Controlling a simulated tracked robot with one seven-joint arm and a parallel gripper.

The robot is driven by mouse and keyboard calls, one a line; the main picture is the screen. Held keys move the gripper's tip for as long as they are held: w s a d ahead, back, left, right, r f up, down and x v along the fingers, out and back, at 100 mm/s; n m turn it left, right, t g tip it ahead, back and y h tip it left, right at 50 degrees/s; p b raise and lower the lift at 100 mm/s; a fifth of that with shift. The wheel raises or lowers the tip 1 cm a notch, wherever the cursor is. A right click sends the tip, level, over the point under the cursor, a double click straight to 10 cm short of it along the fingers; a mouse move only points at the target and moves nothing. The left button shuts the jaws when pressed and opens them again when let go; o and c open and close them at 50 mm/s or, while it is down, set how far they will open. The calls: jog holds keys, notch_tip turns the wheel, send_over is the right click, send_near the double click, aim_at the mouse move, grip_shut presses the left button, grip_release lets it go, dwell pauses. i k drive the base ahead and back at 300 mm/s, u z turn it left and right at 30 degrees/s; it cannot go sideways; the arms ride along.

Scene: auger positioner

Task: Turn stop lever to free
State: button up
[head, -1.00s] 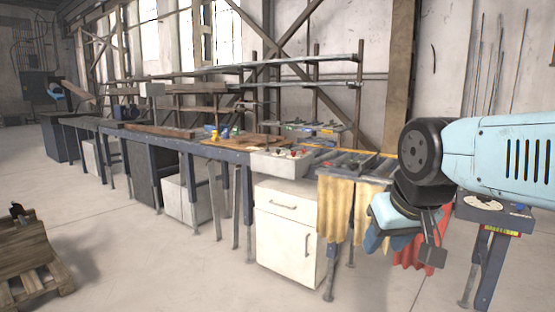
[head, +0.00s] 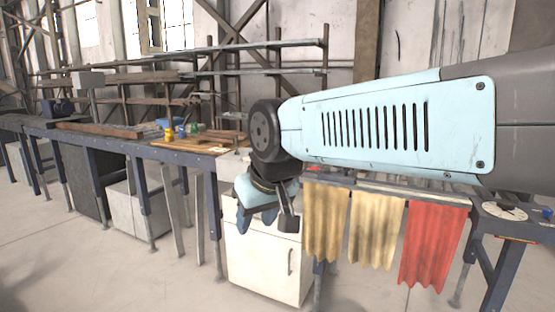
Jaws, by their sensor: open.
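I cannot make out the stop lever in the head view. A dark blue stand (head: 489,220) at the right edge bears a round pale dial (head: 505,211); a small blue item lies beside the dial. My gripper (head: 268,222) hangs below my light blue arm, in front of the white cabinet. Its fingers are apart and nothing shows between them.
A long blue-legged workbench (head: 190,157) runs along the wall to the left. The floor in front is clear.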

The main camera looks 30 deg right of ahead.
aim_at(326, 170)
jog(key=z, duration=0.3)
jog(key=i, duration=1.15)
jog(key=z, duration=1)
jog(key=i, duration=0.6)
jog(key=z, duration=0.45)
jog(key=k, duration=0.85)
jog(key=z, duration=0.2)
jog(key=i, duration=0.85)
jog(key=u, duration=0.05)
